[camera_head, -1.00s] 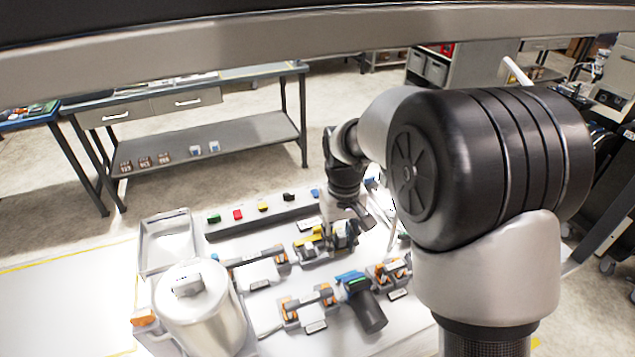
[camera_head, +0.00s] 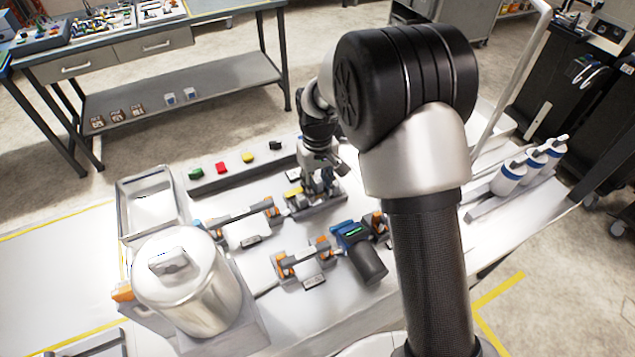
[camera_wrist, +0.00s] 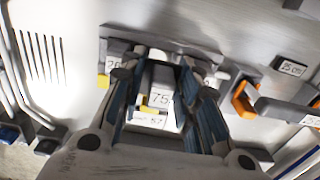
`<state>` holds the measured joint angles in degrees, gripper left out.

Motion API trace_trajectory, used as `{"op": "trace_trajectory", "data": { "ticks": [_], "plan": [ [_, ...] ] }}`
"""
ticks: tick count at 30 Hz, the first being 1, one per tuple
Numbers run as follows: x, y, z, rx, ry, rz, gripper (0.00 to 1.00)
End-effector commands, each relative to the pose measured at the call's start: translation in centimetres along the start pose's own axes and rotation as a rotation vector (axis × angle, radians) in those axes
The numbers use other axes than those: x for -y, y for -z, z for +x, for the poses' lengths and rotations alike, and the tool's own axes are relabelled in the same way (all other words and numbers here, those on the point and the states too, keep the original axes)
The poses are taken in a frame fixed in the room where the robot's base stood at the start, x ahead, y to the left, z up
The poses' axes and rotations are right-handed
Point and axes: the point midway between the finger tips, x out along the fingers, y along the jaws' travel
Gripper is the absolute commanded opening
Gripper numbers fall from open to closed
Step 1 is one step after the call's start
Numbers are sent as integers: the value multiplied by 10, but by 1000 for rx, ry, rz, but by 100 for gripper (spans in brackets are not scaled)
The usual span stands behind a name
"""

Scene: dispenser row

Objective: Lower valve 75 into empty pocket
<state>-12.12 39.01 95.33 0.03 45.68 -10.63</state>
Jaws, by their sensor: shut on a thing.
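In the head view my gripper (camera_head: 322,180) points down over the dark holder (camera_head: 325,204) in the middle of the bench. A yellow part (camera_head: 293,193) is just left of the gripper there. The pocket under the valve is hidden by the fingers and the valve, so I cannot tell how deep the valve sits.
A lidded metal canister (camera_head: 190,290) and an open tray (camera_head: 150,205) stand at the left. A strip with coloured buttons (camera_head: 221,168) runs behind the holder. A dark handheld device (camera_head: 362,255) lies in front. White bottles (camera_head: 510,177) stand at the right.

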Motion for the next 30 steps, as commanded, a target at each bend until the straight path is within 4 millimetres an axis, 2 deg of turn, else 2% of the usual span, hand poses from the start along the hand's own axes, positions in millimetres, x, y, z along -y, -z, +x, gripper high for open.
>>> {"op": "trace_trajectory", "data": {
  "ticks": [1,4,19,30],
  "plan": [
    [0,0,8,0,0,0,5],
    [0,0,14,0,0,0,5],
    [0,0,16,-1,0,0,5],
    [0,0,29,0,0,0,5]
  ]
}}
